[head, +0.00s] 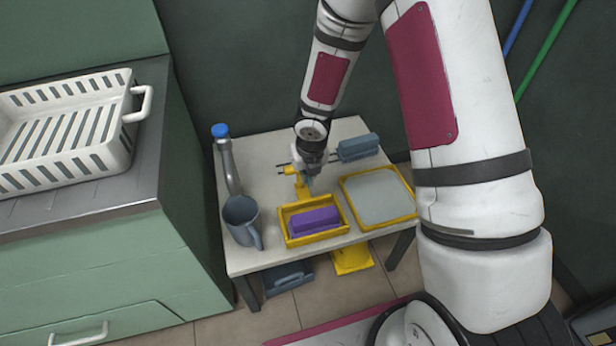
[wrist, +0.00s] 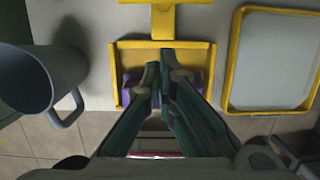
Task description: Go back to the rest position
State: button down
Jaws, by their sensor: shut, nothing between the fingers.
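My gripper (wrist: 163,76) is shut with nothing between its fingers. In the head view my gripper (head: 309,182) hangs above the small table (head: 262,160), over the yellow stand behind the yellow tray (head: 283,231). A purple block (head: 315,220) lies in that tray. In the wrist view the fingers hide most of the purple block (wrist: 195,84), and only its sides show. My fingers appear apart from the block.
A grey-blue mug (head: 240,219) and a blue-capped tube (head: 230,165) stand at the table's left. A yellow-rimmed board (head: 376,196) lies at the right, with a grey-blue object (head: 358,147) behind it. A white basket (head: 65,130) sits on the left counter (head: 150,190).

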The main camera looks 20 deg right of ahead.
jog(key=s+d+r+m+h+p, duration=0.1)
jog(key=s+d+r+m, duration=0.2)
jog(key=s+r+m, duration=0.5)
jog(key=s+d+r+m+h+p, duration=0.1)
jog(key=d+r+m+h, duration=0.2)
jog(key=r, duration=0.9)
jog(key=s+d+r+m+p, duration=0.2)
jog(key=s+d+r+m, duration=0.25)
jog(key=r+m, duration=0.4)
jog(key=s+a+r+m+g+y, duration=0.1)
jog(key=s+a+r+m+y, duration=0.2)
jog(key=s+m, duration=0.65)
jog(key=s+a+r+m+g+y, duration=0.1)
jog(key=s+a+r+m, duration=0.45)
jog(key=s, duration=0.75)
notch_tip(320, 180, up, 18)
jog(key=d+m+t+p, duration=0.1)
jog(key=t+p, duration=0.2)
jog(key=p, duration=1.4)
jog(key=shift+d+t, duration=0.3)
